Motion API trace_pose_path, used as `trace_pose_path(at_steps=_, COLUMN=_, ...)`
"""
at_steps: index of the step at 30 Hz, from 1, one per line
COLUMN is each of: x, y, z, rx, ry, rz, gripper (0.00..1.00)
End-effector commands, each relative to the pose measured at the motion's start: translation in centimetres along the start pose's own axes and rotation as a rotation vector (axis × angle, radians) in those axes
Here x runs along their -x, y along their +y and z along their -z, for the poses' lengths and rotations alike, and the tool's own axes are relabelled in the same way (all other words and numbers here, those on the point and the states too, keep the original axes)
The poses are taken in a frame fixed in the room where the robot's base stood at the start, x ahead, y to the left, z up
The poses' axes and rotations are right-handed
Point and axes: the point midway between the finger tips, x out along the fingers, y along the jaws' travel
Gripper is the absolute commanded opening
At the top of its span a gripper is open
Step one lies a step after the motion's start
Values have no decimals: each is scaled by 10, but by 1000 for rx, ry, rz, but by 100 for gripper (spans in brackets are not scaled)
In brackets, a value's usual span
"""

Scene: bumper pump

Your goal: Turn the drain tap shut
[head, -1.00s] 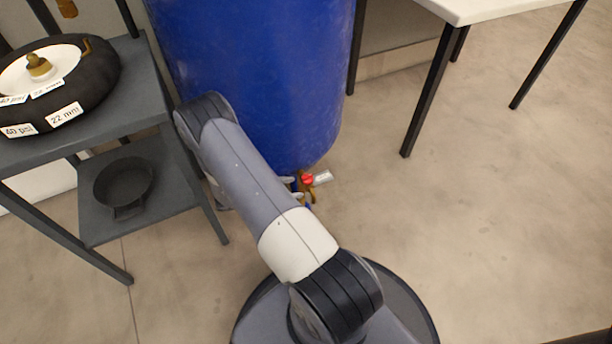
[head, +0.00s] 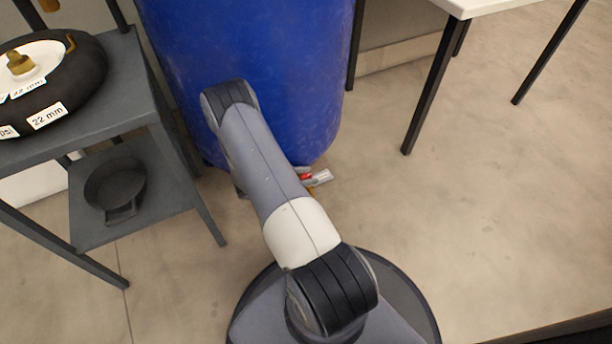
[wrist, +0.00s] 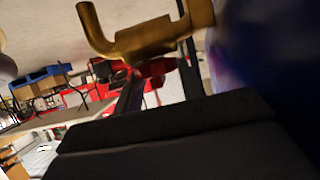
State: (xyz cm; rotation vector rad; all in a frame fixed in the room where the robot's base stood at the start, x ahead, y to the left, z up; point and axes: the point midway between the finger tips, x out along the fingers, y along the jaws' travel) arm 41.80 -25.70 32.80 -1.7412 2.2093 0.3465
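The blue drum (head: 250,70) stands at the top middle of the head view. The drain tap's red part (head: 306,177) shows low by the drum, mostly covered by my arm, with a pale piece beside it. In the wrist view the brass tap body (wrist: 150,38) crosses the top, with a red handle (wrist: 155,70) below it. My gripper (wrist: 160,85) has its two dark fingers apart, one on each side of part of the red handle. I cannot tell whether they touch it. The gripper is hidden behind my arm in the head view.
A grey shelf unit (head: 150,95) stands close at the left, with a black round item (head: 75,85) on top and a black pan (head: 115,185) below. A white table (head: 490,8) is at the upper right. The floor at right is clear.

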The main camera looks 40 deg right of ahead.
Motion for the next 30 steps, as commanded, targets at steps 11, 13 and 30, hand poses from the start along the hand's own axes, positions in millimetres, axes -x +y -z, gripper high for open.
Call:
trace_pose_path(at_steps=11, x=0, y=0, z=0, rx=1, ry=0, rz=2, gripper=15)
trace_pose_path(at_steps=13, x=0, y=0, z=0, rx=3, ry=0, rz=7, gripper=15)
trace_pose_path(at_steps=30, x=-1, y=2, z=-1, rx=140, ry=-2, rz=326, gripper=15)
